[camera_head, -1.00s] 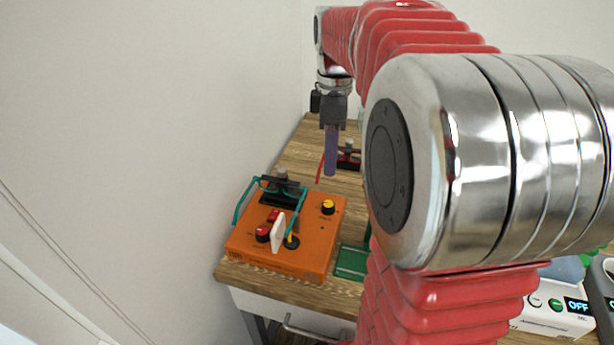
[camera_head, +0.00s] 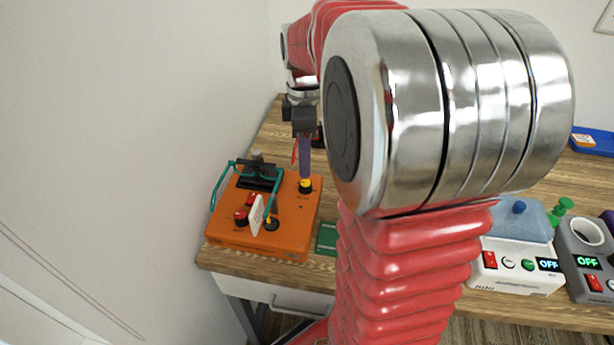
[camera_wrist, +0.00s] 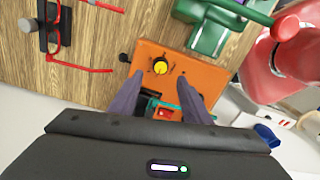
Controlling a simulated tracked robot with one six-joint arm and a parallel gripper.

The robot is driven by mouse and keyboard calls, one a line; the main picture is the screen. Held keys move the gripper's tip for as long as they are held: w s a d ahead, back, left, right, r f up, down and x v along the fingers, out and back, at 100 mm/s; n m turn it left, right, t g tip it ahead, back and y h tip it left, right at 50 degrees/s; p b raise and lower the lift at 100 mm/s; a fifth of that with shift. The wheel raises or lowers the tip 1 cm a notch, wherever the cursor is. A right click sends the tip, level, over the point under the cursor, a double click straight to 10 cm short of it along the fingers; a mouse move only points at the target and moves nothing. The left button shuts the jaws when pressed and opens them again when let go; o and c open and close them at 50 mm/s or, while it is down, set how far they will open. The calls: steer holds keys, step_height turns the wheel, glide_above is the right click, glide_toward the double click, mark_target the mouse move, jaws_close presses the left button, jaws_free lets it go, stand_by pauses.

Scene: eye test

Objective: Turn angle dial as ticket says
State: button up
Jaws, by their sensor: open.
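An orange box (camera_head: 290,240) stands at the near left of the wooden table. A black dial with a yellow top (camera_head: 306,185) sits at its right rear; it also shows in the wrist view (camera_wrist: 160,66). A second dial with a yellow pointer (camera_head: 271,222) is near the front, partly behind a white card (camera_head: 257,215). I cannot read any ticket text or dial labels. My gripper (camera_head: 305,177) points down over the rear dial. In the wrist view its purple fingers (camera_wrist: 160,77) are open, with the dial between or just beyond the tips; contact cannot be told.
A white device (camera_head: 515,270) and a grey device (camera_head: 590,250) stand right. My arm hides the table's middle.

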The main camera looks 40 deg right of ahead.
mark_target(306, 182)
step_height(306, 182, down, 7)
steer(key=shift+s+f, duration=0.1)
stand_by(0.3)
steer(key=shift+c, duration=0.6)
steer(key=c, duration=0.9)
steer(key=shift+d, duration=0.15)
